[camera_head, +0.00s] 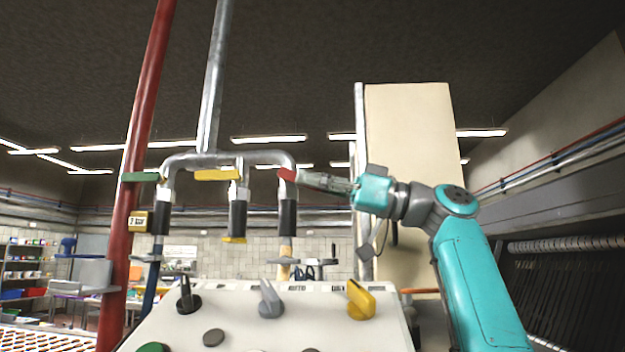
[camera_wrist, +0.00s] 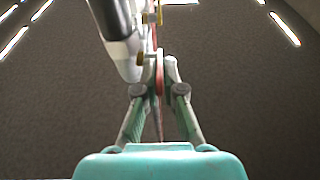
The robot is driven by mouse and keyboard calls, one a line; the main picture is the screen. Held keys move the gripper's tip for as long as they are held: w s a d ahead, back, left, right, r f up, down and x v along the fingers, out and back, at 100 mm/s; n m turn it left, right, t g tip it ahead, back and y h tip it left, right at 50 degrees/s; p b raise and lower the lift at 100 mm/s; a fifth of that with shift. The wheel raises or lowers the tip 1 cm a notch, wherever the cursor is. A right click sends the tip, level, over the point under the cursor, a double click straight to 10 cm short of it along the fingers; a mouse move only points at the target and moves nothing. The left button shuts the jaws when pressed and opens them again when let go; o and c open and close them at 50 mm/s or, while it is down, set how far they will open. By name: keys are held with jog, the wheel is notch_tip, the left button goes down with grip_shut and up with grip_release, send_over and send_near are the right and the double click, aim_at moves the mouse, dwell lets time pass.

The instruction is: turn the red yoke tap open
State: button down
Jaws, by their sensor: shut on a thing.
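The red yoke tap (camera_head: 286,174) is a small red handle on the right branch of a grey overhead pipe (camera_head: 270,157), above a black sleeve (camera_head: 288,217). My gripper (camera_head: 303,178) reaches it from the right, at about its height. In the wrist view the red handle (camera_wrist: 159,84) shows edge-on as a thin strip between the two fingers. My gripper (camera_wrist: 161,70) is shut on this handle there. The fingers hide part of the handle, and the tap's exact angle is hard to tell.
A yellow tap (camera_head: 217,175) and a green tap (camera_head: 140,177) sit on the branches to the left. A thick red pipe (camera_head: 137,150) stands further left. Below is a white panel (camera_head: 235,318) with several knobs. A cream cabinet (camera_head: 410,130) stands behind my arm.

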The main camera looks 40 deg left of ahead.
jog(key=c, duration=1.3)
grip_release()
jog(key=shift+w+d, duration=0.1)
jog(key=v, duration=0.7)
